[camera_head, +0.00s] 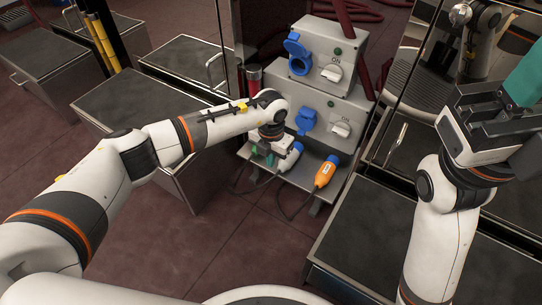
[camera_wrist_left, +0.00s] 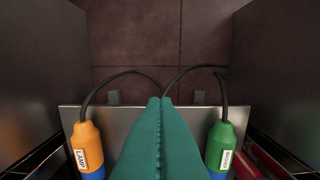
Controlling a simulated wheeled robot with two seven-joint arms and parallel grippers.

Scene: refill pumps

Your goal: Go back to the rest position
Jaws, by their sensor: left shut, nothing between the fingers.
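My left gripper (camera_head: 268,157) is low over the metal shelf in front of the socket boxes. In the left wrist view its teal fingers (camera_wrist_left: 160,125) are pressed together with nothing between them. An orange plug (camera_head: 325,172) with a blue end lies on the shelf to the right of the gripper; it also shows at the left of the left wrist view (camera_wrist_left: 86,146), labelled LAMP. A green plug (camera_wrist_left: 220,143) lies on the other side of the fingers, apart from them. My right gripper (camera_head: 522,85) is raised at the right edge, partly cut off; its opening is unclear.
Two grey boxes carry blue sockets (camera_head: 298,55) (camera_head: 306,121) and knobs. The shelf (camera_wrist_left: 120,116) holds the plugs, with black cables trailing from them. Dark cabinets (camera_head: 150,100) stand on both sides. The red tiled floor (camera_head: 230,245) in front is clear.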

